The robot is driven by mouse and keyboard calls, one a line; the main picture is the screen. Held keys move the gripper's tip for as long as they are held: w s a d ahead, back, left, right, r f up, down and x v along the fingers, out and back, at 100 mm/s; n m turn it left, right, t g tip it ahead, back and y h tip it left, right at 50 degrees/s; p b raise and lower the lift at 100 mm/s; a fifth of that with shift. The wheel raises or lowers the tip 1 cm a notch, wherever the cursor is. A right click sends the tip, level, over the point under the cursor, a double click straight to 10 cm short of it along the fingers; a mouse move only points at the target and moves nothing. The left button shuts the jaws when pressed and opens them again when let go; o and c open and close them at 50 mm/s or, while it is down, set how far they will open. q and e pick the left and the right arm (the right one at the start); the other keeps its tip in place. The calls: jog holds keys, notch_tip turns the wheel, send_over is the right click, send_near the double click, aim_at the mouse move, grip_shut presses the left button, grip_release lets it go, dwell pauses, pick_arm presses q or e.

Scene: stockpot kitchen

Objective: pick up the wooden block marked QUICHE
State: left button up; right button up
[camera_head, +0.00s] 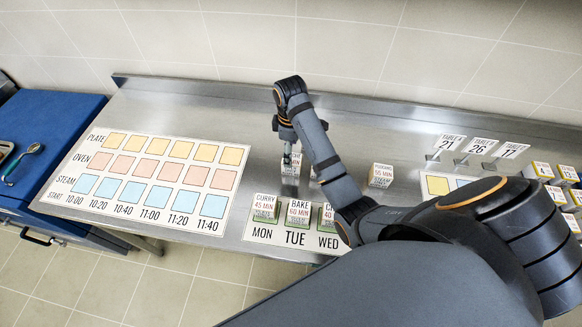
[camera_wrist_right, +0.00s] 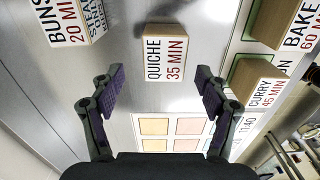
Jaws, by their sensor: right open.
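The wooden block marked QUICHE 35 MIN (camera_wrist_right: 167,58) stands on the steel counter in the right wrist view, just beyond the fingertips and roughly centred between them. My right gripper (camera_wrist_right: 158,76) is open and empty, with one finger to each side. My left gripper is in neither view.
A block marked BUNS (camera_wrist_right: 62,22) is at the upper left of the wrist view; CURRY (camera_wrist_right: 258,80) and BAKE (camera_wrist_right: 285,22) blocks are at right. In the head view a coloured time chart (camera_head: 150,180) lies left, and another block (camera_head: 381,175) stands right of my arm.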

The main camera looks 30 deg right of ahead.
jog(key=shift+s+f+b, duration=0.25)
jog(key=shift+f+b, duration=0.15)
jog(key=shift+f, duration=0.1)
jog(key=shift+s+f+b, duration=0.2)
jog(key=shift+f+b, duration=0.15)
jog(key=shift+f, duration=0.15)
notch_tip(320, 180, down, 2)
jog(key=shift+f+p, duration=0.1)
jog(key=shift+p, duration=0.25)
jog(key=shift+w+f, duration=0.1)
jog(key=shift+f, duration=0.15)
jog(key=c, duration=1.2)
jog(key=shift+c, duration=0.6)
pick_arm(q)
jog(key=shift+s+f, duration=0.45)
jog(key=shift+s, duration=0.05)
